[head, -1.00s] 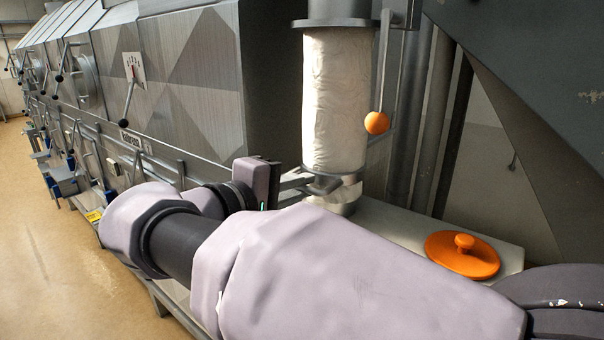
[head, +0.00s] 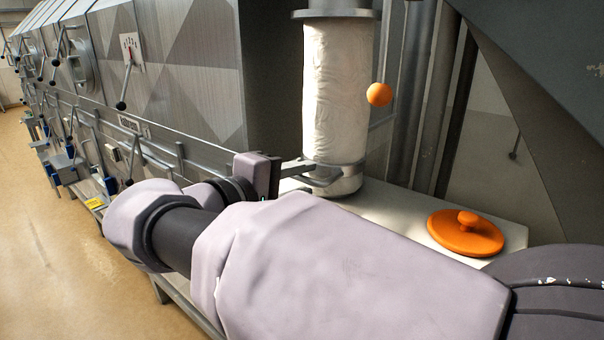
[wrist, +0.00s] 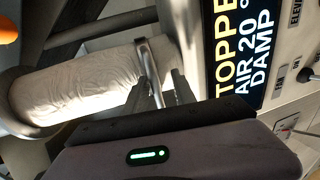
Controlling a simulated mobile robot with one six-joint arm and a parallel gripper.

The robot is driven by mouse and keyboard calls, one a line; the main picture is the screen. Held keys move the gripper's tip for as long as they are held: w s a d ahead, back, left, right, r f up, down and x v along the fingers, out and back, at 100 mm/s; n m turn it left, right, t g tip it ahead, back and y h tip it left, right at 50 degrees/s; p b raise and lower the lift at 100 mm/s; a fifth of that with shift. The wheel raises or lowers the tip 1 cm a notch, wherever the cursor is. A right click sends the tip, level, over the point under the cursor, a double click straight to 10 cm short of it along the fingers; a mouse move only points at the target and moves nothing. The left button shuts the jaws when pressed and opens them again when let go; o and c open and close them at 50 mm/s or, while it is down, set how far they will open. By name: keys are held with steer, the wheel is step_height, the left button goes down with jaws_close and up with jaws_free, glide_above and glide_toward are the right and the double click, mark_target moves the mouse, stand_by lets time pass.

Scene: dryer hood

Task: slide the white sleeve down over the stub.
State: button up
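The white sleeve (head: 335,95) hangs upright below a grey flanged duct (head: 336,14). A metal band (head: 343,170) circles its lower end. My gripper (head: 318,172) reaches this band from the left; in the wrist view its fingers (wrist: 160,92) appear closed on a tab of the band. The sleeve (wrist: 75,85) lies sideways in the wrist view. A short pale section (head: 340,188) shows below the band, down to the grey-white bench. I cannot tell whether it is bare stub or sleeve cloth.
An orange ball knob (head: 379,94) is just right of the sleeve. An orange lid (head: 466,233) lies on the bench at right. The grey dryer housing (head: 190,70) with levers stands at left. A lit display (wrist: 240,50) shows at right in the wrist view.

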steer(key=p+v, duration=0.3)
steer(key=v, duration=1.4)
steer(key=shift+s, duration=0.2)
steer(key=shift+a+r, duration=0.1)
